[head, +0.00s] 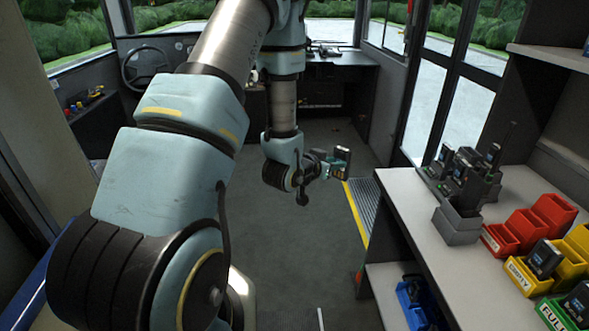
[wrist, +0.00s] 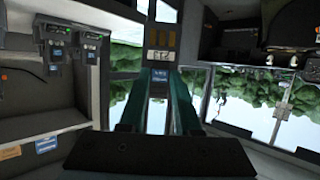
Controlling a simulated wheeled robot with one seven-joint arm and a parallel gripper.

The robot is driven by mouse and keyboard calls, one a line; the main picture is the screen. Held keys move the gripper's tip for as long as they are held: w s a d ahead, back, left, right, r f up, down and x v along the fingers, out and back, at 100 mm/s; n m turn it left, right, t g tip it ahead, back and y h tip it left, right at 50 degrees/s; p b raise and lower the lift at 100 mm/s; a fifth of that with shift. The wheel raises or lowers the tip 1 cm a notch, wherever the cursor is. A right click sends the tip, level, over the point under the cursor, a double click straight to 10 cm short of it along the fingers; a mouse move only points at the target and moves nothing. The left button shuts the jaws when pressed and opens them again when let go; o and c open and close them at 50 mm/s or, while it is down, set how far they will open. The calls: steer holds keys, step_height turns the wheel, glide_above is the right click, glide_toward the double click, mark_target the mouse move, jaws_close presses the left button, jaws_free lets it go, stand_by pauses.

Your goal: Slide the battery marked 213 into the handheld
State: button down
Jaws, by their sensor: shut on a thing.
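My gripper (head: 325,168) is shut on a dark battery (head: 343,154), held in the air over the aisle, left of the counter. In the wrist view the battery (wrist: 160,62) stands between the green fingers (wrist: 158,100), with pale contacts at its far end and a small blue label too blurred to read. A dark handheld with an antenna (head: 507,146) seems to stand among the units in the grey rack (head: 458,225) on the counter, though I cannot tell its battery slot from here. The held battery is clear of the rack.
The counter (head: 410,195) also bears red bins (head: 526,228), a yellow bin marked EMPTY (head: 525,279) and a green bin marked FULL (head: 553,318), with dark batteries at the yellow and green ones. A blue bin (head: 404,292) sits on the lower shelf. The aisle floor (head: 310,240) is open.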

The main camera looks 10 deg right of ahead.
steer(key=s+d+r+m+g+h, duration=0.2)
steer(key=s+d+r+m+g, duration=0.3)
steer(key=s+d, duration=0.4)
steer(key=s+d+r+m+g+h, duration=0.2)
steer(key=s+d+r+m+g, duration=0.25)
steer(key=s+d, duration=0.4)
steer(key=shift+n, duration=0.25)
steer(key=shift+s+f+b+x, duration=0.1)
steer(key=shift+s+b+x, duration=0.2)
steer(key=shift+x, duration=0.8)
steer(key=shift+s+f+b+x, duration=0.1)
steer(key=shift+b+x, duration=0.3)
steer(key=shift+x, duration=0.65)
steer(key=shift+s+f+b+x, duration=0.1)
steer(key=shift+s+b+x, duration=0.2)
steer(key=shift+x, duration=0.8)
steer(key=shift+w+a+f+b, duration=0.1)
steer(key=shift+a+f+b, duration=0.05)
steer(key=shift+f+b, duration=1.95)
steer(key=shift+f, duration=0.45)
steer(key=c, duration=0.5)
jaws_free()
steer(key=shift+a, duration=0.1)
